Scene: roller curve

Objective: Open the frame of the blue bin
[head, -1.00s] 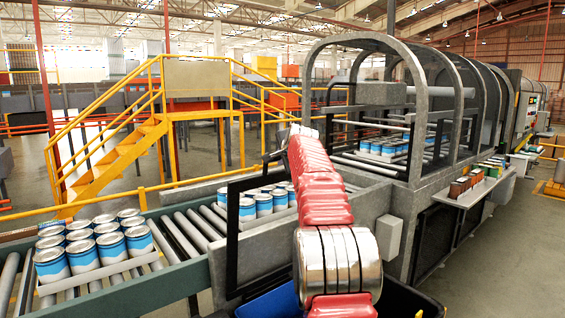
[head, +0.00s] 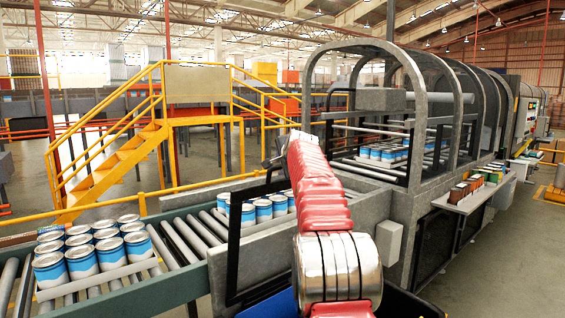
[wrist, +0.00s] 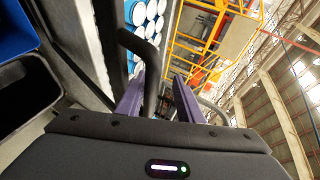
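The blue bin (head: 272,304) shows only in part at the bottom of the head view, behind my red arm. In the wrist view its blue wall (wrist: 14,28) is at the upper left. A black frame (head: 234,232) stands upright above the bin. Its right part is hidden by my arm. My gripper (wrist: 158,76) has two purple fingers, apart. A bent black bar (wrist: 150,70), which looks like part of the frame, lies between them, close to the left finger. I cannot tell whether they touch. In the head view my gripper is mostly hidden near the frame's top.
A roller conveyor (head: 184,240) carries blue-and-white cans (head: 84,262) behind the frame. A grey arched tunnel (head: 418,90) stands at the right. A black bin (wrist: 22,98) lies beside the blue one. Yellow stairs (head: 112,170) are further back.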

